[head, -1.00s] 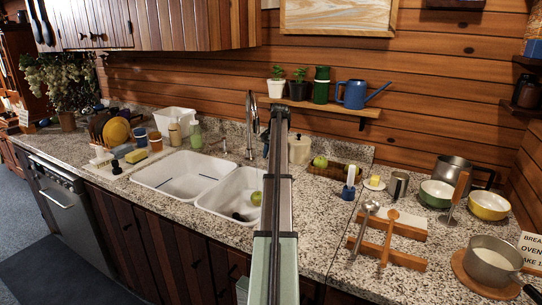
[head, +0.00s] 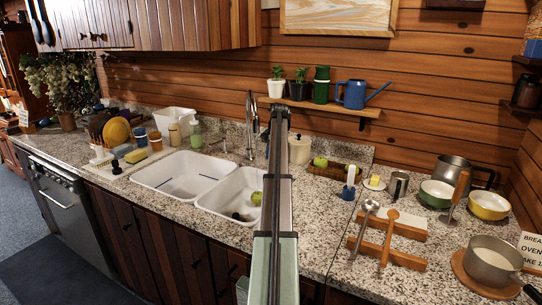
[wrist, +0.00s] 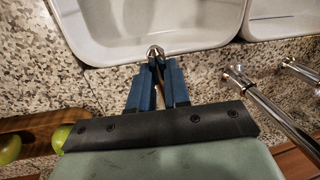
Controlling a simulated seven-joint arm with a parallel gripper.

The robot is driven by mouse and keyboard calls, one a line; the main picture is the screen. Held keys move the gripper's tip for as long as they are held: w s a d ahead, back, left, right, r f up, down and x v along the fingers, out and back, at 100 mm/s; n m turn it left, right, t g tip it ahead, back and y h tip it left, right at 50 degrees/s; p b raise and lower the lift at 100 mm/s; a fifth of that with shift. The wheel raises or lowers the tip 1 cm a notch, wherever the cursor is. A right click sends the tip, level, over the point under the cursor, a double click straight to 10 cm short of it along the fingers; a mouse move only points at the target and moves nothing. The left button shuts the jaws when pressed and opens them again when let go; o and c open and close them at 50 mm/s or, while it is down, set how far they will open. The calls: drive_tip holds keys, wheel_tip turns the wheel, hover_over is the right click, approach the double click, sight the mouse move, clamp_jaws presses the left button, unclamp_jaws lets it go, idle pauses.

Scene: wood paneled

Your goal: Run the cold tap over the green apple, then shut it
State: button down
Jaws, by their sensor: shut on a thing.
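The green apple (head: 256,198) lies in the right basin (head: 222,207) of the white double sink, partly beside my arm in the head view. The chrome tap spout (head: 251,120) rises behind the sink; it also shows in the wrist view (wrist: 265,103). My gripper (wrist: 156,62) has its blue fingers shut on a small chrome tap handle (wrist: 155,51) at the sink's back edge. This handle is on the apple-tray side of the spout. Another chrome handle (wrist: 298,69) stands on the spout's other side. No running water shows.
A wooden tray (wrist: 38,122) with green apples (wrist: 62,137) lies beside the gripper on the counter. A lidded cream jar (head: 300,149) stands near my arm. A shelf (head: 325,105) with plants and a blue watering can (head: 352,95) hangs above. Soap bottles stand left of the spout.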

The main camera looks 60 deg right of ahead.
drive_tip(key=shift+w+m, duration=0.55)
drive_tip(key=shift+m, duration=0.15)
drive_tip(key=c, duration=1.1)
unclamp_jaws()
drive_tip(key=shift+s, duration=0.15)
